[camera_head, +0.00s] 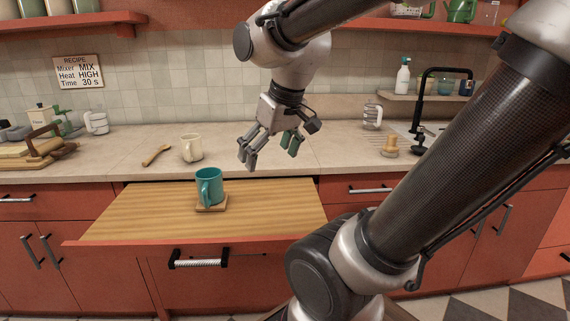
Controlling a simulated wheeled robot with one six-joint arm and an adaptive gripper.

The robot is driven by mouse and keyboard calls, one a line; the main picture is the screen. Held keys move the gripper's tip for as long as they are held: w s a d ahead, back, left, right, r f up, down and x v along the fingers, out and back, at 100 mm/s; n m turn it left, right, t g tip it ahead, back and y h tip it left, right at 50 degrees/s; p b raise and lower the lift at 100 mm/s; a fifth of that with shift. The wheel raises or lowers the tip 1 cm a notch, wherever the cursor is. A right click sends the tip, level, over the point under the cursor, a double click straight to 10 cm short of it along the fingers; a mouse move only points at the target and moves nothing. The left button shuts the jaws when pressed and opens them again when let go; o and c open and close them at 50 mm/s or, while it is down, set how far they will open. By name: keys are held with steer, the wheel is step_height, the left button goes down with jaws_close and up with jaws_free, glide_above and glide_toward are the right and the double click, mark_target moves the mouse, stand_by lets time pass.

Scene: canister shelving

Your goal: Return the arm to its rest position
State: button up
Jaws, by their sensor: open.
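My gripper (268,159) hangs in the upper middle of the view, open and empty, with its fingers pointing down over the counter. My arm reaches in from the right and bends above the gripper. A teal mug (210,187) stands upright on a small wooden coaster (212,208), to the lower left of my gripper and apart from it. The coaster lies on the wooden surface of a pulled-out drawer (270,213).
The pulled-out drawer sticks out in front of the counter (330,158). A cream mug (192,147) and a wooden spoon (156,155) are on the counter to the left. A black faucet (420,100) stands at the right. Red shelves (75,20) run above.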

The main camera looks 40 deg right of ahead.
steer(key=s, duration=0.6)
steer(key=shift+d+f, duration=0.4)
